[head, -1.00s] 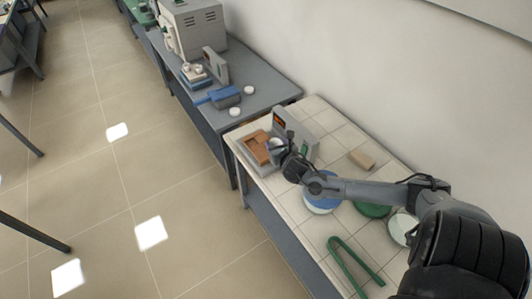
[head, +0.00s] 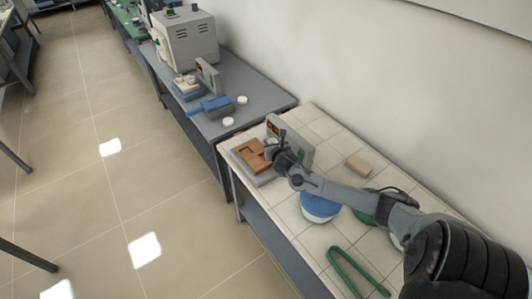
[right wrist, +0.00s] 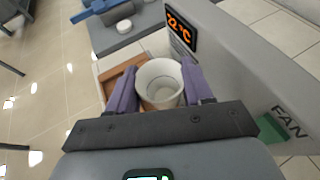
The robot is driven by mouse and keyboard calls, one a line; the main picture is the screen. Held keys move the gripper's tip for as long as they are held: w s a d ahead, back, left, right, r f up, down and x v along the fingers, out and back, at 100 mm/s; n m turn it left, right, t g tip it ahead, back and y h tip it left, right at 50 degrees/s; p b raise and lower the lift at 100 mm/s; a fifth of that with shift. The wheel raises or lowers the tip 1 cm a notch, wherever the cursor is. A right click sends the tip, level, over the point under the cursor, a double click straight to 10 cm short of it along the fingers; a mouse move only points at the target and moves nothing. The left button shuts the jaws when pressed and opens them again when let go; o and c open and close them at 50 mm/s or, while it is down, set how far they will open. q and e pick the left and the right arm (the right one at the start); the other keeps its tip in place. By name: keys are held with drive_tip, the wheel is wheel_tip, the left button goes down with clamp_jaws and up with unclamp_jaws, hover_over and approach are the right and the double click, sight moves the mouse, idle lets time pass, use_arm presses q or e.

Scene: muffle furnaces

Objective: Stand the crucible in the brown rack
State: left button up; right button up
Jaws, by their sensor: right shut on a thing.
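My right gripper (right wrist: 160,92) is shut on a white crucible (right wrist: 159,80), held upright between the two purple-grey fingers in the right wrist view. The brown rack (right wrist: 118,72) shows behind and below the crucible there, partly hidden by it and the fingers. In the head view the brown rack (head: 252,156) lies on a grey base on the near tiled bench, and my right gripper (head: 274,149) is at its right edge. The crucible is hidden by the gripper in the head view. I cannot tell whether the crucible touches the rack. My left gripper is not in view.
A grey unit with an orange display (right wrist: 180,30) stands close beside the gripper. On the tiled bench are a blue-and-white round thing (head: 319,207), green tongs (head: 355,272) and a beige block (head: 359,166). A grey bench with a furnace (head: 186,40) stands beyond.

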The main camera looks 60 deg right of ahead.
drive_tip(key=w+f, duration=0.1)
drive_tip(key=w, duration=0.2)
drive_tip(key=shift+a+f, duration=0.1)
drive_tip(key=shift+f, duration=0.3)
wheel_tip(320, 180, down, 3)
drive_tip(key=shift+f+b, duration=0.15)
drive_tip(key=shift+b, duration=0.4)
drive_tip(key=shift+f, duration=0.35)
drive_tip(key=shift+f, duration=0.15)
drive_tip(key=o, duration=1.1)
drive_tip(key=shift+c, duration=0.2)
